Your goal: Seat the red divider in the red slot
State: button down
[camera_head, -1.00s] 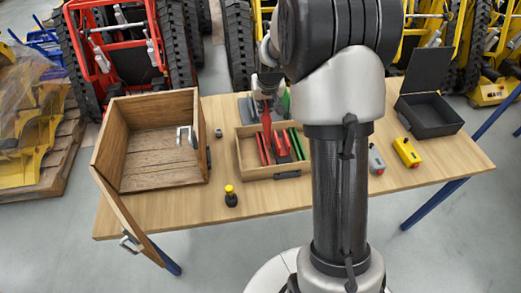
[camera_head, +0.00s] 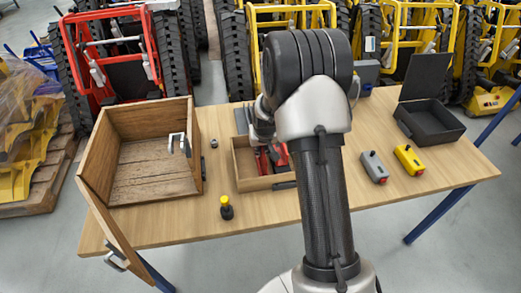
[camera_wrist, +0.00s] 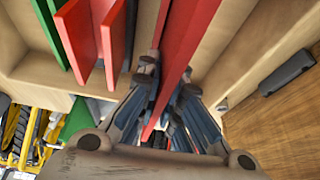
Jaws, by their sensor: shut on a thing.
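My gripper (camera_wrist: 168,80) is shut on a red divider (camera_wrist: 187,45), a thin upright panel between its fingers in the wrist view. The divider runs out of the top of that view. My gripper is at the wooden tray (camera_head: 240,173), which also shows in the wrist view (camera_wrist: 25,50). Other red panels (camera_wrist: 75,40) and green panels stand to the left in the tray. In the head view red parts (camera_head: 263,163) show in the tray, partly behind my arm. The red slot and the divider's lower edge cannot be made out.
An open wooden box (camera_head: 115,165) stands left of the tray. A yellow-topped black object (camera_head: 226,208) is in front. A grey control box (camera_head: 373,167), a yellow one (camera_head: 408,160) and an open black case (camera_head: 430,122) are on the right.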

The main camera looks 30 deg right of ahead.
jog(key=shift+r, duration=0.15)
jog(key=c, duration=2.2)
grip_release()
jog(key=shift+f, duration=0.25)
jog(key=o, duration=0.4)
jog(key=shift+r, duration=0.1)
